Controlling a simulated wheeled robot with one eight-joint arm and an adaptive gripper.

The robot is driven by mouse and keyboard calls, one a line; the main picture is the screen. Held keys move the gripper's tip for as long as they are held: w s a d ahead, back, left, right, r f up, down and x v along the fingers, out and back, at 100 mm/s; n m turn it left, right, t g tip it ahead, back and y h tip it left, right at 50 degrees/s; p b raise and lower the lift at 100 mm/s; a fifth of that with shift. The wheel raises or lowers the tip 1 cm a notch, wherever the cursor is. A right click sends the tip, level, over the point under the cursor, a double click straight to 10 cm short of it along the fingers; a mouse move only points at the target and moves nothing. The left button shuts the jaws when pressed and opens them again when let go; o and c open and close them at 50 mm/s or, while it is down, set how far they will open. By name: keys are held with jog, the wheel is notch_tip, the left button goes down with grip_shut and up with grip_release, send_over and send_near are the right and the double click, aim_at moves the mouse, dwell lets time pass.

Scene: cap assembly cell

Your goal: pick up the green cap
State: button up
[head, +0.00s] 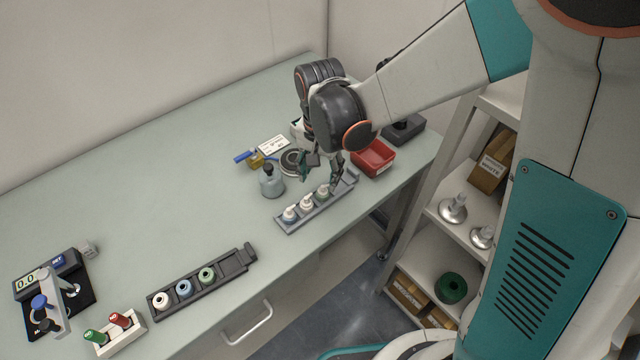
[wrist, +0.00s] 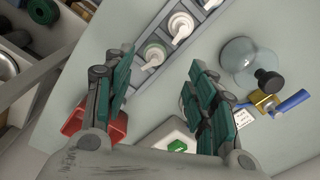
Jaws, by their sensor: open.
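A small green piece (wrist: 178,147), which may be the green cap, sits on a white tray (wrist: 150,141) low in the wrist view, between the bases of my fingers. My arm hides most of that spot in the head view. My gripper (head: 324,170) is open and empty, pointing down near the far end of a grey rack (head: 292,228) of white pump-topped bottles. In the wrist view its fingers (wrist: 160,65) are spread apart, with a white pump top (wrist: 153,54) showing beyond and between them. I cannot tell the exact height of the fingertips.
A red bin (head: 374,157) stands right of my gripper, a glass bottle (head: 271,182) left. A dark rack (head: 220,283) holds white, blue and green ringed pieces. A white holder (head: 130,341) carries green and red pieces. The table's middle left is clear.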

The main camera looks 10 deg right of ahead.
aim_at(323, 186)
jog(key=shift+d+f+b, duration=0.15)
jog(key=shift+f+b, duration=0.5)
jog(key=shift+f, duration=0.75)
jog(key=shift+d+f+b, duration=0.15)
jog(key=shift+f+b, duration=0.45)
jog(key=shift+f, duration=0.75)
jog(key=shift+s, duration=0.1)
jog(key=shift+r, duration=0.1)
jog(key=shift+c, duration=0.3)
jog(key=c, duration=0.7)
